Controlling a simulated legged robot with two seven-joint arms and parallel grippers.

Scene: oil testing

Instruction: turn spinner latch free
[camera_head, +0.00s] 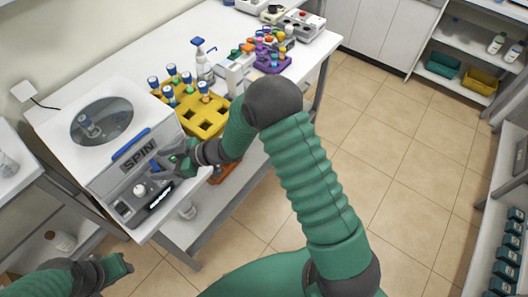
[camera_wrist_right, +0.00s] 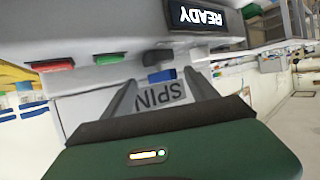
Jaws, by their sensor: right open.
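The spinner (camera_head: 112,172) is a white and grey box with a round window in its lid, a blue handle (camera_head: 131,143) and a SPIN label, at the left end of the table. My right gripper (camera_head: 178,160) is open beside its front, near the label. In the wrist view, the open fingers (camera_wrist_right: 160,92) point at the SPIN label, with a small blue piece (camera_wrist_right: 161,75) between them and no visible contact. I cannot tell for sure which part is the latch. My left gripper (camera_head: 122,266) is low at the left, away from the spinner; its jaw state is unclear.
A READY display (camera_wrist_right: 199,17), a red button (camera_wrist_right: 52,65) and a green button (camera_wrist_right: 110,59) are on the spinner's front. A yellow rack (camera_head: 203,115) with blue-capped tubes stands right of the spinner. A purple rack (camera_head: 272,62) is farther back.

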